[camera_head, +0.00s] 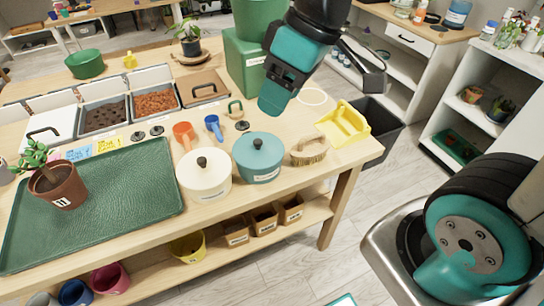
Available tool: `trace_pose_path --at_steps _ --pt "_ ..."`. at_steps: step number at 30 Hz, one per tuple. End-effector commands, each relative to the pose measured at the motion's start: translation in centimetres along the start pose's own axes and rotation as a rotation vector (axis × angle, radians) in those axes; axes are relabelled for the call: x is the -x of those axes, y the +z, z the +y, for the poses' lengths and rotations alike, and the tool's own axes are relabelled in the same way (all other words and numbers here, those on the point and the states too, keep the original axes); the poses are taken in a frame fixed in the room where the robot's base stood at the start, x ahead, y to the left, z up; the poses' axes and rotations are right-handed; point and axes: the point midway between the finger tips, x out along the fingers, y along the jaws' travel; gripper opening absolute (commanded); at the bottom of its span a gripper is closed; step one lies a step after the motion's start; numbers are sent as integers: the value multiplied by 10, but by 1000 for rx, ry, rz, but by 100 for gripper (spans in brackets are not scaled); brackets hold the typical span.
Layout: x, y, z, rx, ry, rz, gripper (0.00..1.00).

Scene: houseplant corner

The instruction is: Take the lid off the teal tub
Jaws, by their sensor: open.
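The teal tub (262,177) stands upright on the wooden table near its front edge. My gripper (325,94) hangs in the upper middle of the view, above and behind the tub as pictured. Its jaws are apart, with nothing seen between them, and it does not touch the tub or lid.
A cream lidded tub (204,183) stands close at the left of the teal tub. A wooden brush (310,151) lies at its right, near a yellow dustpan (344,124). Orange (183,131) and blue (213,124) scoops lie behind. A green tray (120,200) fills the left.

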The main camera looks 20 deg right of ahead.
Motion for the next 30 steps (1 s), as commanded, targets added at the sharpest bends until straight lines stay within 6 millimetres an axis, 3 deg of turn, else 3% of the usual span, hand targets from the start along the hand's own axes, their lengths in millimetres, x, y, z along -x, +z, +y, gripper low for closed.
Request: trace_pose_path --at_steps 1,3,6,9,14,24,30 --pt "-31 0 33 14 29 16 56" --pt "-45 -5 67 48 69 35 56" --pt "-57 -8 105 88 114 51 56" --pt "-64 -9 124 112 137 56 56" --pt "-87 -12 131 121 141 53 56" --pt "-160 -17 141 119 141 54 56" --pt "-178 -19 144 119 144 57 56"
